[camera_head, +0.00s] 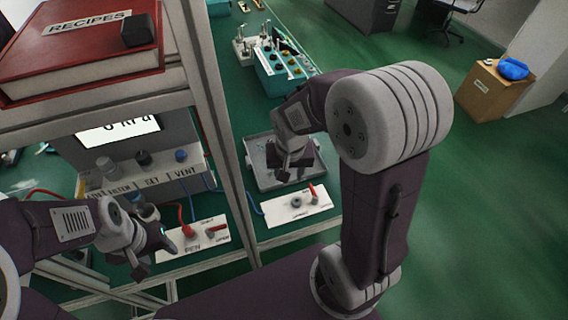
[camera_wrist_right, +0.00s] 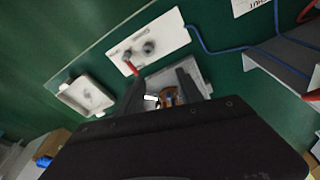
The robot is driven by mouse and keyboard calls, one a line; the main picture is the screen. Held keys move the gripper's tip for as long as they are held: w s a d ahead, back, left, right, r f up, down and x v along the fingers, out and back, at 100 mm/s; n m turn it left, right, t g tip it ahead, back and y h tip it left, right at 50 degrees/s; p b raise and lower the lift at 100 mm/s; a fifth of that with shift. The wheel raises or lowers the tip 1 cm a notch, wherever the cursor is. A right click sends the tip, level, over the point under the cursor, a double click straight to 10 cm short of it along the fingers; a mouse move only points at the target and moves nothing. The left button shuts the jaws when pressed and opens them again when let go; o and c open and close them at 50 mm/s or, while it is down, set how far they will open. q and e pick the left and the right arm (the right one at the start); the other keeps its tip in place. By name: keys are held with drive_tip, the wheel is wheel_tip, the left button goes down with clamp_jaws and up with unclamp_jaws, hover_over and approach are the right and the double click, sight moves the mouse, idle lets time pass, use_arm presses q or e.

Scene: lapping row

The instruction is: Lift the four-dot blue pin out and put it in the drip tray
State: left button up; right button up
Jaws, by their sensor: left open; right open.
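A shallow grey metal tray (camera_head: 262,180), which looks like the drip tray, lies on the green surface beyond a white switch panel. My right gripper (camera_head: 290,165) is open above this tray in the head view. In the right wrist view my right gripper's fingers (camera_wrist_right: 163,90) are apart, with the grey tray (camera_wrist_right: 203,82) beyond. A small brown and blue item (camera_wrist_right: 168,97) shows between them; I cannot tell whether it is the four-dot blue pin. A teal rack (camera_head: 270,80) holds several pins, their dots too small to read. My left gripper (camera_head: 150,250) is open and empty.
The white panel (camera_head: 285,214) has a knob and red lever. Another white tray (camera_wrist_right: 70,95) shows in the wrist view. A shelf frame (camera_head: 215,110) with a red recipe book (camera_head: 75,60) stands at left. A cardboard box (camera_head: 490,95) stands at right on open green floor.

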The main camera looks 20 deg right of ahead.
drive_tip(key=w+d+f+m+b, duration=0.1)
drive_tip(key=w+f+b, duration=0.2)
drive_tip(key=w+f, duration=0.1)
drive_tip(key=w+d+f+m+h+b, duration=0.1)
drive_tip(key=w+d+f+m+b, duration=0.1)
drive_tip(key=w+f, duration=0.2)
drive_tip(key=w+d+f+m+t+h+b, duration=0.1)
drive_tip(key=w+d+f+b, duration=0.1)
drive_tip(key=w, duration=0.6)
drive_tip(key=shift+b+x, duration=0.8)
drive_tip(key=shift+x, duration=0.25)
drive_tip(key=x, duration=0.4)
drive_tip(key=shift+s+d, duration=0.15)
drive_tip(key=shift+s, duration=0.15)
drive_tip(key=shift+w+d+f, duration=0.15)
drive_tip(key=shift+w+f, duration=0.1)
drive_tip(key=shift+f, duration=0.2)
drive_tip(key=shift+s, duration=0.1)
clamp_jaws()
